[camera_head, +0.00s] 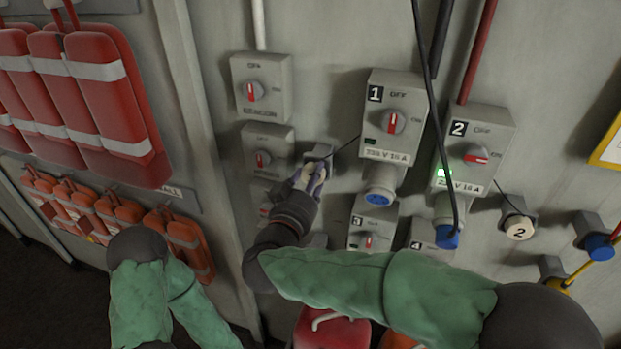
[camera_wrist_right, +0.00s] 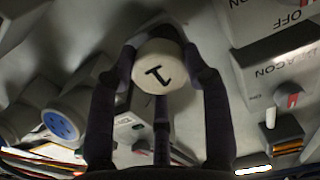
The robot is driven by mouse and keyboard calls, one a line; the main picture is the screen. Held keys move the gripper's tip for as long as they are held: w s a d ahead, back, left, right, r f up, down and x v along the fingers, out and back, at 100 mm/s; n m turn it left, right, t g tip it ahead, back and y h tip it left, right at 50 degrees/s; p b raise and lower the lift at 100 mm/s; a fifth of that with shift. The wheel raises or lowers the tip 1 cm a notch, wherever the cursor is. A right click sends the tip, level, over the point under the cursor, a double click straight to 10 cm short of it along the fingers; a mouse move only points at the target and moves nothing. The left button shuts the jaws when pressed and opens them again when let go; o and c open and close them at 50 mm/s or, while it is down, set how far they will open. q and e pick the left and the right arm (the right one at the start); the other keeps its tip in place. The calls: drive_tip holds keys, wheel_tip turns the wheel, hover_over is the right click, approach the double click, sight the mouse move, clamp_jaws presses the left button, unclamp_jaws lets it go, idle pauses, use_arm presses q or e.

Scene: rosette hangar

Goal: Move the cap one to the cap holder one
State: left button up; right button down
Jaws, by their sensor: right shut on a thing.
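Cap one is a cream round cap marked 1 (camera_wrist_right: 158,66), held between the dark fingers of my right gripper (camera_wrist_right: 160,75) in the right wrist view. In the head view my right gripper (camera_head: 309,180) is shut on it, and only a pale part of the cap shows between the fingers. A small grey holder (camera_head: 319,153) on the wall, apparently cap holder one, sits right behind the fingertips. I cannot tell whether the cap touches it. A thin dark cord runs from there towards box 1. My left gripper is out of view.
Box 1 (camera_head: 394,105) with a blue socket (camera_head: 379,196) is right of the gripper. Box 2 (camera_head: 478,140) has a blue plug with a hanging black cable. Cap 2 (camera_head: 518,228) sits on its holder. Switch boxes, including the beacon one (camera_head: 262,88), are close on the left.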

drive_tip(key=shift+p, duration=0.4)
idle(0.4)
drive_tip(key=shift+w+d, duration=0.15)
drive_tip(key=shift+w, duration=0.45)
drive_tip(key=shift+c, duration=2.3)
unclamp_jaws()
drive_tip(key=shift+s, duration=0.1)
drive_tip(key=v, duration=1.2)
